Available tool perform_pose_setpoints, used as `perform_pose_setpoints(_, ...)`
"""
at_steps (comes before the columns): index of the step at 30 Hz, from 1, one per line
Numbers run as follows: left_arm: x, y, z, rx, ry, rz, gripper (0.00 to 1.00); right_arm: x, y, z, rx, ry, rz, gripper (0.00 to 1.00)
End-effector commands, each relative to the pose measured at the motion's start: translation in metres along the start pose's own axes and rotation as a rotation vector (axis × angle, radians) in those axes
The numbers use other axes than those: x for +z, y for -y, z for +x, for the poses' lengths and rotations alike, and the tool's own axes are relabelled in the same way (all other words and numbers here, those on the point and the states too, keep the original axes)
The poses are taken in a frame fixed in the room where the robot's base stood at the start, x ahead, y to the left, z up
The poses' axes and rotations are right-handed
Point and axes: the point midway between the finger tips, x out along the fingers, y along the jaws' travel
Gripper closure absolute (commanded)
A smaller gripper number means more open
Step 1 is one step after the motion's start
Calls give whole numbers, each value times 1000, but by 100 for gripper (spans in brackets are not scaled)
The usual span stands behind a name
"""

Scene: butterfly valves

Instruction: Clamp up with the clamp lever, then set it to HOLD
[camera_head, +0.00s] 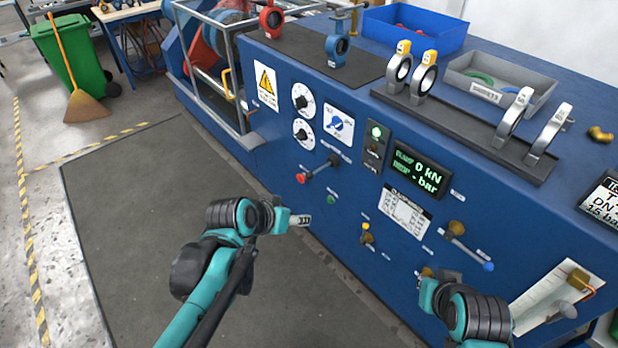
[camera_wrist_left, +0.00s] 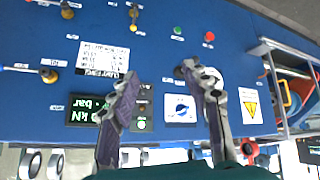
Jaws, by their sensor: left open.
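The display (camera_head: 418,172) reads 0 kN and - bar. My right gripper (camera_head: 440,274) is low against the panel, its fingers unclear.
A blue-knobbed lever (camera_head: 470,246) and a yellow valve handle (camera_head: 367,233) stick out from the panel's lower part. Two dials (camera_head: 303,98) and a green lamp (camera_head: 376,131) are above. The dark floor mat (camera_head: 150,230) left of the bench is clear.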

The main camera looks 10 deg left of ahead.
Motion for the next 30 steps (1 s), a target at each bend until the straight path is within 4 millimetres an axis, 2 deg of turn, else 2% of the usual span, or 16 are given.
perform_pose_setpoints(1, -16, 1, 17, 33, -22, 4, 52, 1, 0, 2, 0, 0, 0, 100)
perform_pose_setpoints(6, -64, 5, 69, 139, -118, 30, 52, 4, 0, 5, 0, 0, 0, 100)
perform_pose_setpoints(12, -104, 23, 135, 236, -258, 55, 52, 6, 0, 9, 0, 0, 0, 100)
perform_pose_setpoints(15, -116, 36, 169, 271, -336, 65, 52, 8, 0, 10, 0, 0, 0, 100)
perform_pose_setpoints(18, -122, 52, 201, 296, -418, 74, 52, 9, 0, 12, 0, 0, 0, 100)
perform_pose_setpoints(22, -119, 76, 242, 315, -530, 81, 52, 10, 0, 15, 0, 0, 0, 100)
perform_pose_setpoints(27, -100, 106, 284, 318, -669, 83, 52, 12, 0, 17, 0, 0, 0, 100)
perform_pose_setpoints(30, -87, 120, 300, 311, -731, 84, 52, 13, 0, 18, 0, 0, 0, 100)
